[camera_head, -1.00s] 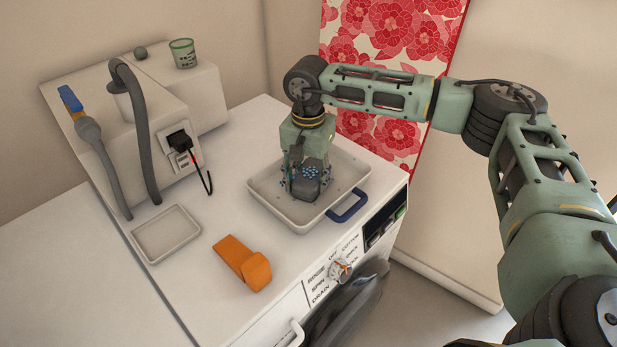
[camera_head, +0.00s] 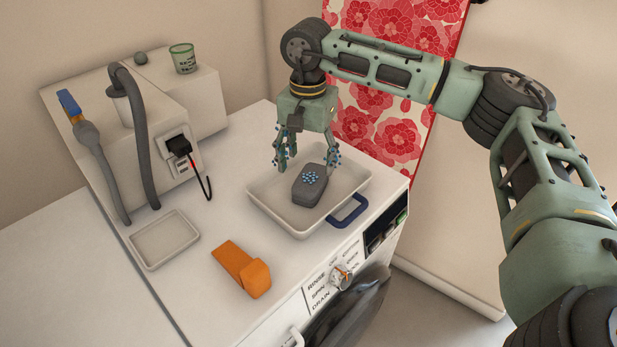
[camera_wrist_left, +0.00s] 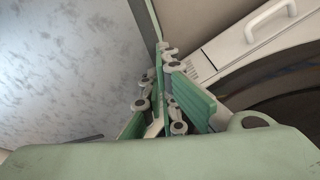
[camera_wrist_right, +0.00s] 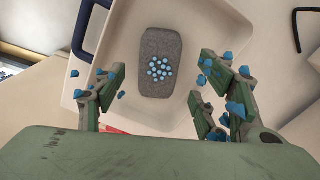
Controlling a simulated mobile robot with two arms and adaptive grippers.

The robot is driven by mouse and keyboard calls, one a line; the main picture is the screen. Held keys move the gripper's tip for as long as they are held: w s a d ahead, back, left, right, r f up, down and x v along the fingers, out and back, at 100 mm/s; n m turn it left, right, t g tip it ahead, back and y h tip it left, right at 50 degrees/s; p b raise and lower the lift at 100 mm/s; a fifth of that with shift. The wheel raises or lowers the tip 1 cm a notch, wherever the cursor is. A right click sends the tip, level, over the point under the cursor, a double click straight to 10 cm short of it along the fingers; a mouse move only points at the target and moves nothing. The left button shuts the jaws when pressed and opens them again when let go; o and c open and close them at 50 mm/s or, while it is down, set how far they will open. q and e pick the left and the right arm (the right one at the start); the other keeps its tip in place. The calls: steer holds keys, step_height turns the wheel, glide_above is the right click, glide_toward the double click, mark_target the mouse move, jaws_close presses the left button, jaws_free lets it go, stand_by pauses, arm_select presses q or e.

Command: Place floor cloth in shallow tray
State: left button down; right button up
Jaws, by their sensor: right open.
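A dark grey, rounded block-shaped item with pale blue dots (camera_head: 309,187), which I take to be the floor cloth, lies inside a pale tray with a blue handle (camera_head: 268,212). It also shows in the right wrist view (camera_wrist_right: 160,62), flat on the tray floor. My right gripper (camera_head: 306,168) is open and empty, above and behind the item; its fingers, with blue nubs, stand apart in the right wrist view (camera_wrist_right: 160,95). My left gripper (camera_wrist_left: 165,95) shows only in its wrist view, fingers together with nothing visible between them.
A smaller, flatter empty tray (camera_head: 165,238) and an orange folded piece (camera_head: 241,267) are on the white top. A box with grey hose (camera_head: 142,140), a plugged black cable (camera_head: 180,146) and a green cup (camera_head: 183,58) are behind.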

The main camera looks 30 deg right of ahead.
mark_target(308, 181)
step_height(308, 181, up, 5)
steer(key=shift+r, duration=0.1)
stand_by(0.6)
